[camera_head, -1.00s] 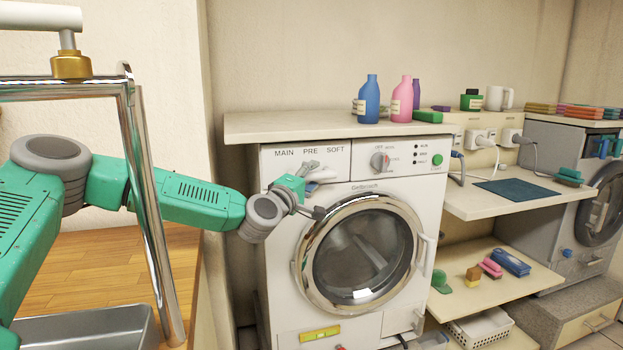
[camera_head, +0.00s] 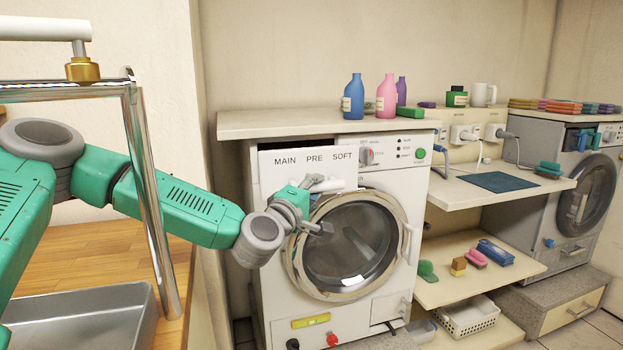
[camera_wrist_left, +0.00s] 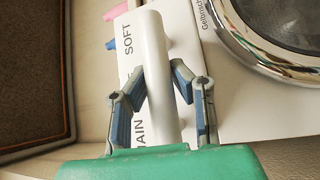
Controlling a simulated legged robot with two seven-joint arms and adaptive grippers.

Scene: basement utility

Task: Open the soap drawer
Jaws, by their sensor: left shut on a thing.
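The soap drawer (camera_head: 286,161), a white front marked MAIN, PRE and SOFT, is at the upper left of the white washing machine (camera_head: 376,317). Its front stands out from the machine, with a dark gap along its top. My left gripper (camera_head: 322,207) is at the drawer front and is shut on the drawer's white bar handle (camera_wrist_left: 154,60). In the left wrist view the gripper's fingers (camera_wrist_left: 168,88) lie on both sides of the bar. The arm hides the lower left of the drawer front in the head view. My right gripper is in neither view.
A worktop (camera_head: 270,122) over the machine holds a blue bottle (camera_head: 353,98), a pink bottle (camera_head: 386,97) and other items. The round door (camera_head: 352,246) is just below the drawer. A chrome rail post (camera_head: 150,200) stands close to my left arm.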

